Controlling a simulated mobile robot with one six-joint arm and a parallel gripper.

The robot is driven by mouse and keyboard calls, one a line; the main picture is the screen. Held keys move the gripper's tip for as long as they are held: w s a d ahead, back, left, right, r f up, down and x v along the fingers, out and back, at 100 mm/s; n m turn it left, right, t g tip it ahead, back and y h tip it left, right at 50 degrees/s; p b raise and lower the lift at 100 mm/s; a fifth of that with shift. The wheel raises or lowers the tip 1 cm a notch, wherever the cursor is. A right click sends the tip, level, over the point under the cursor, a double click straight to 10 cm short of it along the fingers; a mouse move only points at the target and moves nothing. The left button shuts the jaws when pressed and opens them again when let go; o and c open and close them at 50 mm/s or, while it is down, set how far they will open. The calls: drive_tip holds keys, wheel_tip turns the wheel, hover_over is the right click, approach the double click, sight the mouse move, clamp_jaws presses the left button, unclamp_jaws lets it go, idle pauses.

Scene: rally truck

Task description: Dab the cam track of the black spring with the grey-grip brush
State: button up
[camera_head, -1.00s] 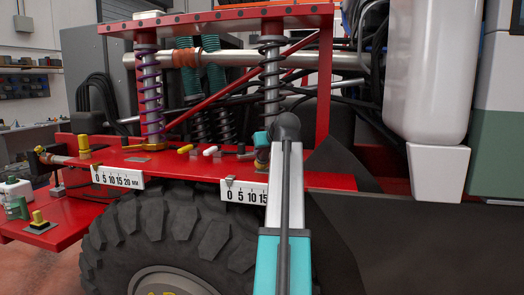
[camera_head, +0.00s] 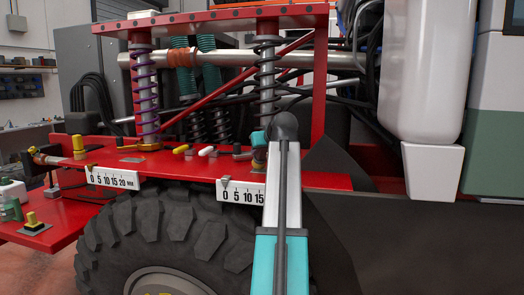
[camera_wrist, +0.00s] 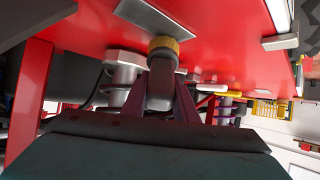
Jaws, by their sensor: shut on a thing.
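The black spring (camera_head: 267,85) stands upright around a silver strut, below the red top beam in the head view. Its lower end is partly hidden behind my arm, and I cannot make out its cam track. My gripper (camera_wrist: 160,100) is shut on the grey-grip brush (camera_wrist: 160,82), which sits between its jaws in the wrist view. A yellow ring shows at the brush's far end, close to the red shelf. I cannot tell if it touches anything. A pale strut with a silver hex base (camera_wrist: 123,72) stands just left of and behind the brush there.
The purple spring (camera_head: 145,95) stands to the left. The red shelf (camera_head: 200,165) carries small yellow, white and black fittings and two white scale plates (camera_head: 112,179). A big tyre (camera_head: 180,235) lies below. A white tank (camera_head: 422,70) and black hoses are at the right.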

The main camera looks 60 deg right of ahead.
drive_tip(key=shift+w+a, duration=0.2)
drive_tip(key=shift+w, duration=0.4)
drive_tip(key=shift+s, duration=0.15)
drive_tip(key=shift+s+d, duration=0.3)
drive_tip(key=shift+s, duration=0.4)
drive_tip(key=shift+w, duration=0.15)
idle(0.4)
drive_tip(key=shift+w+a+f, duration=0.1)
drive_tip(key=shift+w+a, duration=0.2)
drive_tip(key=shift+w, duration=0.35)
idle(0.3)
